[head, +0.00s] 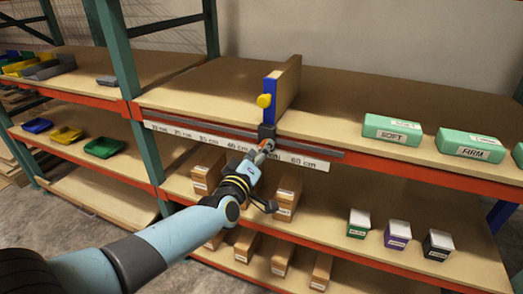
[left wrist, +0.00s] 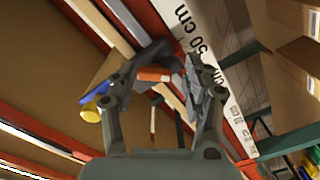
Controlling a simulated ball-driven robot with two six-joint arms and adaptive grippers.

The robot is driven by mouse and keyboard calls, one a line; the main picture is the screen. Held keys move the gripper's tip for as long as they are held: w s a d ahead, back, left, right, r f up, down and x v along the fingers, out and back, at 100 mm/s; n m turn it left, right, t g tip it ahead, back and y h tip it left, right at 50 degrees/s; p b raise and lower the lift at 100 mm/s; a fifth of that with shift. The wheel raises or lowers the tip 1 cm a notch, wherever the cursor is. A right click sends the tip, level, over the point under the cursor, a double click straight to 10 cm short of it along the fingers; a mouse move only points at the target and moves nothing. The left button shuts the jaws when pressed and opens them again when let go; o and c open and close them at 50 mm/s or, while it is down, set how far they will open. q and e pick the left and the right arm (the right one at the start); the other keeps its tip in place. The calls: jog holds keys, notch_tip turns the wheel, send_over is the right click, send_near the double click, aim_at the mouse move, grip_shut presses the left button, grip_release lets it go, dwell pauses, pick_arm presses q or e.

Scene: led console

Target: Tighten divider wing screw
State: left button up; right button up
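A divider (head: 287,84) stands upright on the upper shelf, with a blue front strip (head: 270,88) and a yellow knob (head: 264,100). A dark clamp (head: 267,131) sits below it on the front rail. My left gripper (head: 264,150) is at the clamp's front. In the left wrist view, an orange piece (left wrist: 155,75), perhaps the wing screw, lies between the fingertips of my left gripper (left wrist: 158,80), in front of the dark clamp (left wrist: 150,56). The fingers are apart; whether they touch the piece is unclear. The yellow knob (left wrist: 90,112) shows at left. My right gripper is not in view.
A white centimetre scale (head: 205,138) runs along the orange shelf edge below the rail. Green boxes labelled SOFT (head: 392,129) and ARM (head: 470,145) stand to the right. Brown boxes (head: 288,195) fill part of the shelf beneath.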

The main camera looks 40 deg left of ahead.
pick_arm(q)
jog(key=shift+o, duration=0.9)
jog(key=shift+r, duration=0.1)
jog(key=shift+w+r, duration=0.1)
jog(key=v, duration=1.2)
